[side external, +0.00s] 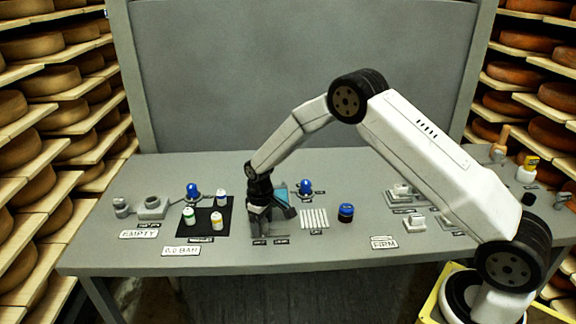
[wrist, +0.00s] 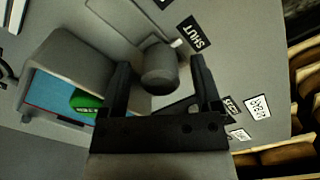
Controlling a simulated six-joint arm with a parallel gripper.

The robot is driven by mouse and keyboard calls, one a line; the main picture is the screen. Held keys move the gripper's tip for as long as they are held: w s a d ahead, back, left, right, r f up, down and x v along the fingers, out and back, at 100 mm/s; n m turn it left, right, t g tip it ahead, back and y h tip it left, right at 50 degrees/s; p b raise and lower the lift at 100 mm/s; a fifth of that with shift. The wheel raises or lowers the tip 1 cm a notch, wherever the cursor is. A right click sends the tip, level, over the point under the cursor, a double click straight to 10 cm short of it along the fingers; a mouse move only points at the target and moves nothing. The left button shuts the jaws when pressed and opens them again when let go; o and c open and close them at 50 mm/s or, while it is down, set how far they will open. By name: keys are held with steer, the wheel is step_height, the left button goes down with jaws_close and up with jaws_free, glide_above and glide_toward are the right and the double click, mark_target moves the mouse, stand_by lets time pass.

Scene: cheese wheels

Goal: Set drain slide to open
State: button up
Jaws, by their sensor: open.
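In the wrist view a grey cylindrical knob (wrist: 158,75), which I take to be the drain slide's handle, stands between my gripper's two black fingers (wrist: 160,62). The fingers are apart, with a gap visible on both sides of the knob. A black label reading SHUT (wrist: 190,32) lies just beyond the knob. In the side view my gripper (side external: 260,222) points down at the middle of the bench, and the knob cannot be made out there. The lower side of the knob and any OPEN label are not clearly visible.
A grey box with a blue inside (wrist: 32,80) and a green item (wrist: 86,101) stands left of my fingers in the wrist view. The black mat (side external: 207,232) with small bottles is left of my gripper; a white ribbed piece (side external: 314,218) and blue-topped jar (side external: 346,212) are right.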

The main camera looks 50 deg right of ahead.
jaws_close()
stand_by(1.4)
